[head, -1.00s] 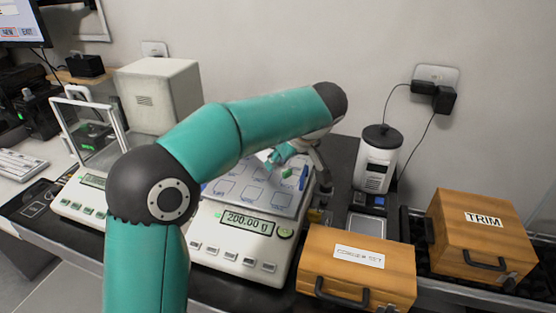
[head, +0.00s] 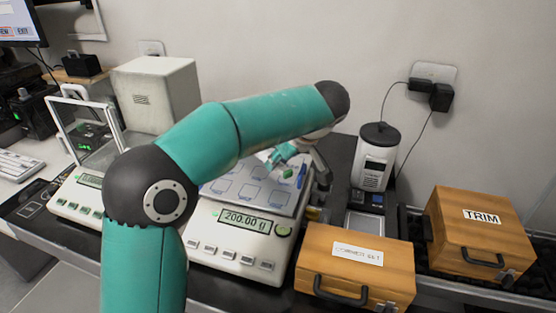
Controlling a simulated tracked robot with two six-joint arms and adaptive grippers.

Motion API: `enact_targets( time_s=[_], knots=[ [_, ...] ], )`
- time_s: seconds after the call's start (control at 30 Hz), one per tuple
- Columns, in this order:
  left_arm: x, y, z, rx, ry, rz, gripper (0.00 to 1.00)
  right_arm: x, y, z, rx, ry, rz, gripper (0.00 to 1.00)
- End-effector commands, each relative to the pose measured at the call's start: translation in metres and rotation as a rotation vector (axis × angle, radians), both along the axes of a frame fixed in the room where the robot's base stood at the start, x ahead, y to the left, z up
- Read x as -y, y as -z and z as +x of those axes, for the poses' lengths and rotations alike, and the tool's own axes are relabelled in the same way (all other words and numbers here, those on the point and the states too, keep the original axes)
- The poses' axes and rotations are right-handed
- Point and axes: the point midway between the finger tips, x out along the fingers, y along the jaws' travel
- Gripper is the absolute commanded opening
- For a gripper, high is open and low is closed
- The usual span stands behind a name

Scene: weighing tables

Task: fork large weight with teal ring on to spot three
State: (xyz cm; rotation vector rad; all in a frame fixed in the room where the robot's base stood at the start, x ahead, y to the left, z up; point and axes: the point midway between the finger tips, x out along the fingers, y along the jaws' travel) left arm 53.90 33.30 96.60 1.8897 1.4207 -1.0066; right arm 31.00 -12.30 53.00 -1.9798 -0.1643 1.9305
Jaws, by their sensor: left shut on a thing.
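My left arm reaches in from the left and bends down over the right side of a white balance (head: 229,245). Its display reads 200.00 g. My left gripper (head: 321,172) is small and partly hidden at the right edge of the grey pan. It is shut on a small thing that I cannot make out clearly. A small green piece (head: 287,173) shows on or just above the pan, close left of the gripper. I cannot tell whether it is the teal ring of the weight. Outlined spots mark the pan (head: 236,206); their numbers are unreadable. My right gripper is not in view.
A wooden box (head: 355,264) stands right of the balance, with a TRIM box (head: 480,235) beyond it. A black-lidded white device (head: 376,160) stands behind. A second balance (head: 77,200) with a glass-sided frame is at left. My arm hides part of the scene.

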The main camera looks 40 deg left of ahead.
Motion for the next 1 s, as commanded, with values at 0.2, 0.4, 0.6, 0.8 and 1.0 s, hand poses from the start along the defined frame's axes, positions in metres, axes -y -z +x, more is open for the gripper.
enact_targets(
  time_s=[0.2,0.4,0.6,0.8,1.0],
  knots=[
    [0.0,0.0,0.0,0.001,0.001,0.0,0.0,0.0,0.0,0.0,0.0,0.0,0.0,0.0],
    [0.001,0.0,0.0,0.001,0.001,0.0,0.0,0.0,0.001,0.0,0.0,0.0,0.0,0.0],
    [0.005,0.0,-0.001,0.001,0.001,0.0,0.0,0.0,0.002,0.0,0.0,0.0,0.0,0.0],
    [0.007,0.0,-0.002,0.001,0.001,0.0,0.0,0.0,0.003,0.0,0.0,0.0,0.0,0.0],
    [0.01,0.0,-0.003,0.001,0.0,0.0,0.0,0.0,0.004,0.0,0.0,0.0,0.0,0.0]
  ],
)
